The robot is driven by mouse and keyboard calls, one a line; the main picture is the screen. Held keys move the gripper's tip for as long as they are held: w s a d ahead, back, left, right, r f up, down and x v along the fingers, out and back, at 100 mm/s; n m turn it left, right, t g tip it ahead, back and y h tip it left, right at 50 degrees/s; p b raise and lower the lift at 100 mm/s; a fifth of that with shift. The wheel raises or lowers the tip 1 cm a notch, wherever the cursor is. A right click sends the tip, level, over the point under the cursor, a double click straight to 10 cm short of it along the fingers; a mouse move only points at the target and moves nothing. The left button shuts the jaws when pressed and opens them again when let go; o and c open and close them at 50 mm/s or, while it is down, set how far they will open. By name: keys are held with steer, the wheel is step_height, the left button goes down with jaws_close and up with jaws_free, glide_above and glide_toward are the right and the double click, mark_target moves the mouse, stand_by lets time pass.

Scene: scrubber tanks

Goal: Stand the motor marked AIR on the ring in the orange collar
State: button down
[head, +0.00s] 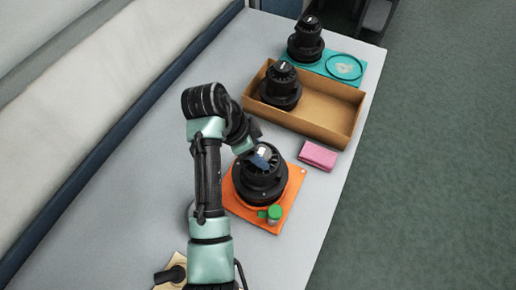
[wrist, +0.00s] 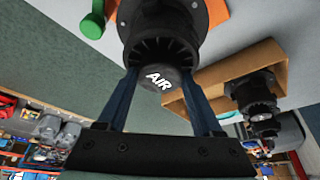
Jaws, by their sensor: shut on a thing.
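The black finned motor marked AIR (wrist: 165,40) stands roughly upright between my gripper's blue fingers, its white label readable in the wrist view. My gripper (wrist: 160,85) is shut on the motor's narrow top. In the head view the motor (head: 259,186) is over the orange plate (head: 292,190), with my gripper (head: 262,155) at its top. The motor hides the ring and most of the collar. I cannot tell whether its base is seated or slightly above. A green knob (head: 275,211) stands at the plate's near edge.
A cardboard box (head: 325,117) beyond the plate holds another black motor (head: 281,86). A third motor (head: 305,40) stands on a teal plate (head: 329,63) beside a teal ring (head: 344,67). The table is clear toward the near right.

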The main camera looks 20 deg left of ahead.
steer(key=shift+f+b, duration=0.3)
steer(key=shift+f, duration=0.95)
stand_by(2.1)
steer(key=shift+c, duration=0.2)
jaws_free()
steer(key=shift+o, duration=0.2)
steer(key=shift+s+f, duration=0.1)
steer(key=shift+f, duration=0.1)
steer(key=shift+r, duration=0.2)
steer(key=shift+r+p, duration=3.3)
steer(key=shift+r, duration=0.15)
